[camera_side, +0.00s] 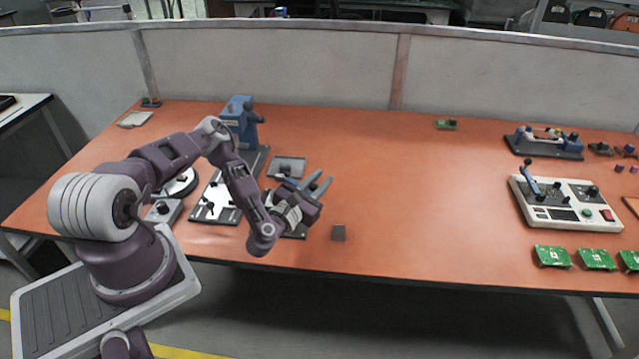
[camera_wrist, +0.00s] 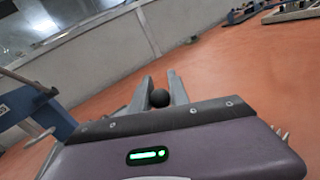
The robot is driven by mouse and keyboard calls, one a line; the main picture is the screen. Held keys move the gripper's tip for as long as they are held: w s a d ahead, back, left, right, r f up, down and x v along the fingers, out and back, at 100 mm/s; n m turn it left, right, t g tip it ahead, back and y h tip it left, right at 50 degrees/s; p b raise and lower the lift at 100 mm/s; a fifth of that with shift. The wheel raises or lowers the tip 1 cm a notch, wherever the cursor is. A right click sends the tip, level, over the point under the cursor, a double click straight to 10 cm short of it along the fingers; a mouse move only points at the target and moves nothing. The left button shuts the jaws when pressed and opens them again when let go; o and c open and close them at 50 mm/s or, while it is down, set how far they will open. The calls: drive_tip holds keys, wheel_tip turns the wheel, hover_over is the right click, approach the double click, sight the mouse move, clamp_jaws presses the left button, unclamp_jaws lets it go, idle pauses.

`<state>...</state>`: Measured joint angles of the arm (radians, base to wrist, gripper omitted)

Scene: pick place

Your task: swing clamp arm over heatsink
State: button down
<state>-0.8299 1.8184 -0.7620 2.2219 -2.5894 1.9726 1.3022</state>
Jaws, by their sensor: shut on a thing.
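My gripper (camera_side: 308,184) is over the left half of the orange table, near a dark plate (camera_side: 298,233) mostly hidden behind it. In the wrist view, my gripper's two grey fingers (camera_wrist: 159,88) close around a round black knob (camera_wrist: 158,98), which looks like the end of the clamp arm. The rest of the clamp arm is hidden.
A blue press (camera_side: 238,122) stands behind my arm, with a grey tray (camera_side: 287,167) nearby. A white control box (camera_side: 566,203) and green circuit boards (camera_side: 552,256) are at the right. The table's middle is clear, with a low partition (camera_side: 270,66) behind.

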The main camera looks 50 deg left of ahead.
drive_tip(key=shift+w+a+n+g+y, duration=0.15)
drive_tip(key=shift+a+n+g+y, duration=0.1)
drive_tip(key=shift+n+g+y, duration=0.5)
drive_tip(key=shift+w+a+n+g+y, duration=0.2)
drive_tip(key=shift+n+y, duration=0.35)
drive_tip(key=shift+y, duration=0.8)
drive_tip(key=c, duration=1.3)
unclamp_jaws()
drive_tip(key=shift+o, duration=0.2)
wheel_tip(320, 180, up, 10)
